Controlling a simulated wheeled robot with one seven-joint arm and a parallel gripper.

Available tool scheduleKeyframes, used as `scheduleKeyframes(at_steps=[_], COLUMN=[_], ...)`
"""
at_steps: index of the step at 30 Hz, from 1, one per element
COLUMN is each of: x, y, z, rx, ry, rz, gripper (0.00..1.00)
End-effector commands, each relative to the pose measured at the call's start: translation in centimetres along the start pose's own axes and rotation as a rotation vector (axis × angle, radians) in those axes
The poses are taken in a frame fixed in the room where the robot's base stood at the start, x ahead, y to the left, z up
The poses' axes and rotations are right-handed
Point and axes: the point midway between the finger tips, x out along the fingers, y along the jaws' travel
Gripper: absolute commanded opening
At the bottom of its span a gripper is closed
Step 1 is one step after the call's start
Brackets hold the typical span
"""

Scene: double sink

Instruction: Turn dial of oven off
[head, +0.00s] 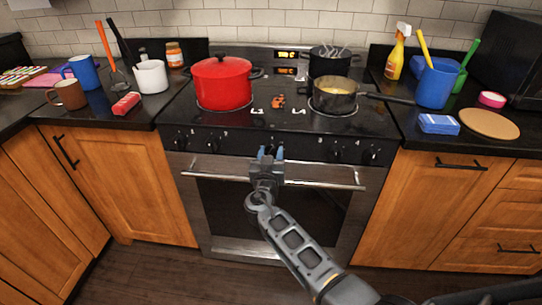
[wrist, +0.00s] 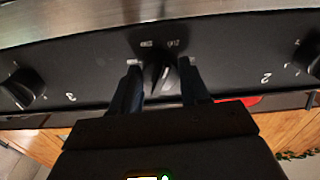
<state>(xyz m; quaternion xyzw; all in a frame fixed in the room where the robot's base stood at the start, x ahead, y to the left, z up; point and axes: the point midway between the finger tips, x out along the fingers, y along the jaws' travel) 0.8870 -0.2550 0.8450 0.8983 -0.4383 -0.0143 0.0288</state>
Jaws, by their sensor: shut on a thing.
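The oven (head: 275,215) has a dark control panel with a row of black dials above its door. My gripper (head: 270,153) is at the middle of this panel, reaching over the door handle. In the wrist view, my gripper (wrist: 160,82) has one finger on each side of the middle black dial (wrist: 157,66) and is shut on it. White markings show on the panel near this dial. In the head view my fingers mostly hide the dial, and its exact setting cannot be read.
A steel door handle (head: 220,177) runs just below my gripper. Other dials (head: 213,145) sit on both sides. On the cooktop stand a red pot (head: 222,86) and a saucepan (head: 333,103), its handle pointing right. The floor before the oven is clear.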

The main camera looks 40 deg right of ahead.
Motion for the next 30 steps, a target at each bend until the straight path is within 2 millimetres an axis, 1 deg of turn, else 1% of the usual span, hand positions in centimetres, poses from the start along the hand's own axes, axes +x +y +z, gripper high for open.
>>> scheduleKeyframes(at_steps=[1, 8, 30], x=[-0.03, -0.06, -0.05], y=[0.02, 0.07, 0.17], z=[0.31, 0.48, 0.08], rx=[-0.023, -0.195, -0.899], ry=[0.001, 0.001, 0.000], rz=[0.001, 0.001, 0.000], gripper=[0.15, 0.15, 0.15])
